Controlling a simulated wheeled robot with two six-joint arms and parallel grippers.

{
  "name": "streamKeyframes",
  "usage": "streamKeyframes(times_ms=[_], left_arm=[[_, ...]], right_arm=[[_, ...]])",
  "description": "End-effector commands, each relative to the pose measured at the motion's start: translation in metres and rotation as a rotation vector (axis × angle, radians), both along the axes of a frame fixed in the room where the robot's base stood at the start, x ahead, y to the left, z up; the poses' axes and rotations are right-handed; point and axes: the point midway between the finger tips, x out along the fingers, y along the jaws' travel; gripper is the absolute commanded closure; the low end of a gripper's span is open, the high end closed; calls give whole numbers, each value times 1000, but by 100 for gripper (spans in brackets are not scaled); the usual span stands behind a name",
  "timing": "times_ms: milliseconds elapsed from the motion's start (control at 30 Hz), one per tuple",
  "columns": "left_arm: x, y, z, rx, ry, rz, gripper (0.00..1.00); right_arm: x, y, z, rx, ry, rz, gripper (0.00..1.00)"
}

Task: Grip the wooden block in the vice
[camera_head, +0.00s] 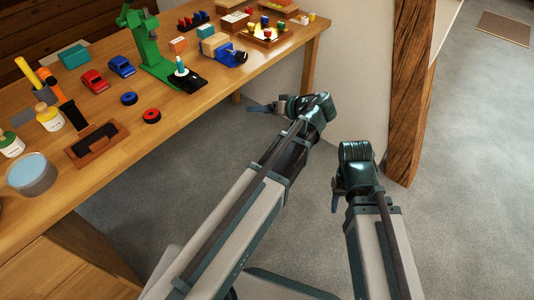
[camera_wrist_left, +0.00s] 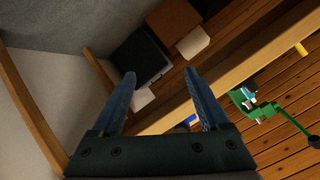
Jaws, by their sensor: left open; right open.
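The blue vice (camera_head: 229,54) with a dark handle sits near the front edge of the workbench, in the upper middle of the head view. A pale wooden block (camera_head: 213,44) is at its left side; I cannot tell whether it lies between the jaws. My left gripper (camera_head: 262,108) is off the bench's front edge, over the floor side. In the left wrist view its two fingers (camera_wrist_left: 163,85) are spread with nothing between them. My right gripper (camera_head: 335,196) hangs low over the floor, right of the left arm, away from the bench and empty.
A green drill press (camera_head: 150,45) stands left of the vice. A wooden post (camera_head: 408,90) rises at the right.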

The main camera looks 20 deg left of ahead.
Motion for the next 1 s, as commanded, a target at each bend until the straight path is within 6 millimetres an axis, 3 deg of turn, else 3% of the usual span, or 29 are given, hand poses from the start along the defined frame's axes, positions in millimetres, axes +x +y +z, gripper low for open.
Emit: streamKeyframes(times_ms=[267, 500, 700, 1000], left_arm=[[-34, -1, -43, -199, 198, -76, 22], [-62, -16, -74, -383, 345, -185, 22], [-79, -34, -89, -501, 427, -279, 22], [-88, -47, -97, -571, 473, -347, 22]], right_arm=[[0, 0, 0, 0, 0, 0, 50], [0, 0, 0, 0, 0, 0, 50], [0, 0, 0, 0, 0, 0, 50], [0, 0, 0, 0, 0, 0, 50]])
